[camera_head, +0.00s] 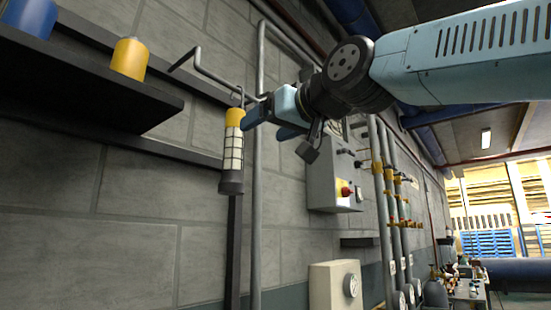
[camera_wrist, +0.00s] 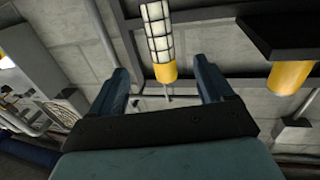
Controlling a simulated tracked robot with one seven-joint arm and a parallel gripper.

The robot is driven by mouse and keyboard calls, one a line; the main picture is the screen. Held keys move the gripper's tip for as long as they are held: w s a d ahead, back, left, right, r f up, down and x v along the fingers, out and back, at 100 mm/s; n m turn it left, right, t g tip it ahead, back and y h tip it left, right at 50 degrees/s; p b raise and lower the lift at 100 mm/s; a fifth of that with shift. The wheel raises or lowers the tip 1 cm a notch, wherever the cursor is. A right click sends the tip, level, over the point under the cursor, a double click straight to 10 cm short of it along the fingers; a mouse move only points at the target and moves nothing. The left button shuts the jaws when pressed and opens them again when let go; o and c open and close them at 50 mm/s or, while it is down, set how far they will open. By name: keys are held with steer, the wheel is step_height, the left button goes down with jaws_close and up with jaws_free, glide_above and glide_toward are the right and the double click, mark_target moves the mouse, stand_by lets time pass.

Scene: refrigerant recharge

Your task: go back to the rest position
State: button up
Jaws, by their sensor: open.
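My gripper (camera_head: 262,120) is raised in front of the wall in the head view, beside the upper part of a hanging work lamp. In the wrist view my gripper (camera_wrist: 170,88) shows two blue fingers spread apart with nothing between them. The lamp (camera_head: 232,155) has a yellow top, a pale caged tube and a dark lower end, and hangs upright from a bent pipe hook (camera_head: 215,76). In the wrist view the lamp (camera_wrist: 158,35) lies beyond the fingertips, in line with the gap. I cannot tell whether a finger touches it.
A dark shelf (camera_head: 75,85) at left holds a yellow container (camera_head: 130,58) and a blue one (camera_head: 32,15). A grey control box (camera_head: 330,180) with a red knob, vertical pipes (camera_head: 257,220) and a beige gauge box (camera_head: 335,285) are on the wall.

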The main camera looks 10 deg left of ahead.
steer(key=w+d+f+m+h, duration=0.2)
steer(key=w+d+f+h, duration=0.15)
steer(key=d+f, duration=0.7)
steer(key=w+d+f+m+h, duration=0.25)
steer(key=d+f+h, duration=0.35)
steer(key=f, duration=0.7)
steer(key=s+d+f+m+g+h, duration=0.1)
steer(key=s+d+f+g, duration=0.1)
steer(key=d+f, duration=0.4)
steer(key=s+d+f+m+g+h, duration=0.2)
steer(key=s+d+f, duration=0.3)
steer(key=f, duration=0.6)
steer(key=s+d+f+m+g+h, duration=0.1)
steer(key=s+d+f, duration=0.3)
steer(key=d+f, duration=0.4)
steer(key=shift+s+f+m+g, duration=0.25)
steer(key=shift+f+m+g, duration=0.3)
steer(key=shift+m, duration=0.2)
